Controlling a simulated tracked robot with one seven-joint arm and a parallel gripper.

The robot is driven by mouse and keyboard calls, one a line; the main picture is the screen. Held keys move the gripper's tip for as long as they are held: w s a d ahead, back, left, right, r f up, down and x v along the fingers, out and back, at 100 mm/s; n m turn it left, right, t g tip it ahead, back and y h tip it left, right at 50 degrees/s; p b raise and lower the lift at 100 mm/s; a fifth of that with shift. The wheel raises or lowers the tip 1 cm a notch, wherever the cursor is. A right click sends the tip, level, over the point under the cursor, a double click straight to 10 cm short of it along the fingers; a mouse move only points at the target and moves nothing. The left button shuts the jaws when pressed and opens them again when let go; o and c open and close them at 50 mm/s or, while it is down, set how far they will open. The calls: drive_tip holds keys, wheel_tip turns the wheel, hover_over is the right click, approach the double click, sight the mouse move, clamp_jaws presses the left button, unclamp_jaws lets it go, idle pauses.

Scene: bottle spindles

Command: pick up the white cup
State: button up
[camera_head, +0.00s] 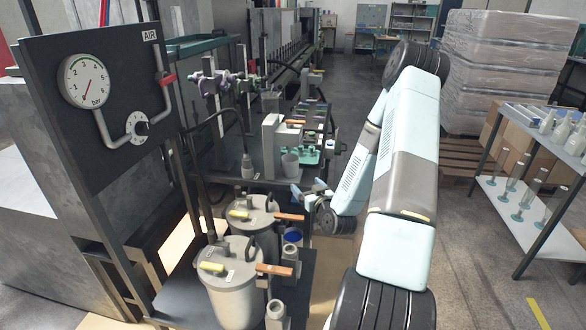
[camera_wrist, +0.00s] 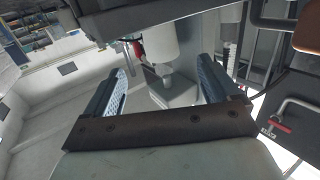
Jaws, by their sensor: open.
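A pale, greyish-white cup (camera_head: 290,163) stands on the dark bench in the head view, in front of a light grey upright block. My gripper (camera_head: 307,189) is just in front and to the right of this cup, apart from it. In the wrist view my gripper (camera_wrist: 166,85) has its two blue-grey fingers wide apart, with nothing held. A white cylinder (camera_wrist: 155,40) with a narrower tip shows beyond the fingers, above a grey block (camera_wrist: 172,94). I cannot tell whether the cup shows in the wrist view.
Two lidded pots, one nearer (camera_head: 232,290) and one behind (camera_head: 252,222), stand in front of the bench. A container with blue inside (camera_head: 292,237) is beside them. A gauge panel (camera_head: 95,100) rises at left. A shelf rack (camera_head: 530,170) stands at right beyond open floor.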

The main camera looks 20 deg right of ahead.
sight(294, 172)
drive_tip(key=w, duration=0.9)
drive_tip(key=w+f, duration=0.1)
drive_tip(key=w, duration=0.3)
drive_tip(key=shift+w+d, duration=0.1)
drive_tip(key=shift+w, duration=0.05)
drive_tip(key=shift+c, duration=0.4)
drive_tip(key=c, duration=0.8)
